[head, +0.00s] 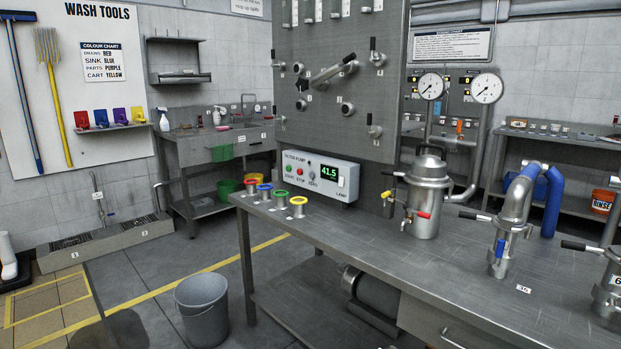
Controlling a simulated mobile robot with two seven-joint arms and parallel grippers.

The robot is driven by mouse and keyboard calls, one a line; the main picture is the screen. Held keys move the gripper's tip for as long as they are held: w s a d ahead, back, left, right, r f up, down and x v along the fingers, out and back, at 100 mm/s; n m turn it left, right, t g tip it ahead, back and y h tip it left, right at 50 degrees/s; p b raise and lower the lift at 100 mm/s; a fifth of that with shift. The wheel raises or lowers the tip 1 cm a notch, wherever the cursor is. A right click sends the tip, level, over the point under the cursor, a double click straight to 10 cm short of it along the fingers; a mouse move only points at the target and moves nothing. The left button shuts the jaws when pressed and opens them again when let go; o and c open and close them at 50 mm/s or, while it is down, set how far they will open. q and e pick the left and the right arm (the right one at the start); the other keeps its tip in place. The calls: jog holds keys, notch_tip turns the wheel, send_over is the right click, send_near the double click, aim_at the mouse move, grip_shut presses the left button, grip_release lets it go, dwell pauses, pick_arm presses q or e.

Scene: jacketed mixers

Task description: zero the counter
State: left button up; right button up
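The counter display (329,173) reads 41.5 in green digits. It is on the front of a pale metering pump box (316,176) at the back left of the steel bench, below the grey panel. The box front has a green button (289,168) marked start, a red button (300,172) marked stop, and a dark knob (311,176) that seems labelled zero. A white lamp switch (342,182) is right of the display. Neither of my grippers is in view.
The steel bench (400,255) has several coloured-rim cups, such as a yellow one (298,204), at its left end. A jacketed steel vessel (427,200) with handles and blue-handled pipework (512,220) stand further right. A grey bucket (202,312) is on the floor.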

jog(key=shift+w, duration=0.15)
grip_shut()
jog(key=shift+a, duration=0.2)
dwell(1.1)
